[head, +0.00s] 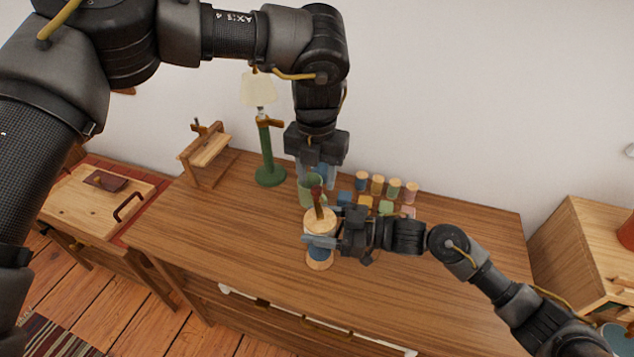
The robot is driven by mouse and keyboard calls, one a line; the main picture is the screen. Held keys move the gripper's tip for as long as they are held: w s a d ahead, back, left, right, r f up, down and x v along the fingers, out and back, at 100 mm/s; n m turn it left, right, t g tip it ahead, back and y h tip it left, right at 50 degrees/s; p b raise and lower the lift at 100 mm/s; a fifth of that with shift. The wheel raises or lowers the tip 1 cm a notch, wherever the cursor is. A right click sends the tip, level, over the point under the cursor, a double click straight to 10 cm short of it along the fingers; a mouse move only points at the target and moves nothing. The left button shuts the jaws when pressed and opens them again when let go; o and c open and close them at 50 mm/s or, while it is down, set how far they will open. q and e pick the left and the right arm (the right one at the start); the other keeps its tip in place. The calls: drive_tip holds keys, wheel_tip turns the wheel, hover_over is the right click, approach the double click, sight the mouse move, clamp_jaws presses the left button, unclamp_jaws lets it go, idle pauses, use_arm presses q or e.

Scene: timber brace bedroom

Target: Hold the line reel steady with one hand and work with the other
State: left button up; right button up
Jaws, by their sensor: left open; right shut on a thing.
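The line reel (320,221) stands on the wooden dresser top, with pale wooden discs at top and bottom and blue line between them. A brown peg with a reddish top rises from its upper disc. My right gripper (322,241) reaches in from the right and is shut on the reel's middle, partly hiding it. My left gripper (317,180) points down from above, open, its fingers near the peg's top. I cannot tell whether they touch the peg.
A green cup (306,192) stands just behind the reel. Several small coloured spools (377,186) and blocks (386,207) are to its right. A green lamp (266,150) and a wooden stand (205,150) are at back left. The dresser's left front (220,240) is clear.

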sight(318, 204)
use_arm(q)
drive_tip(key=shift+f, duration=1.35)
drive_tip(key=shift+c, duration=0.4)
clamp_jaws()
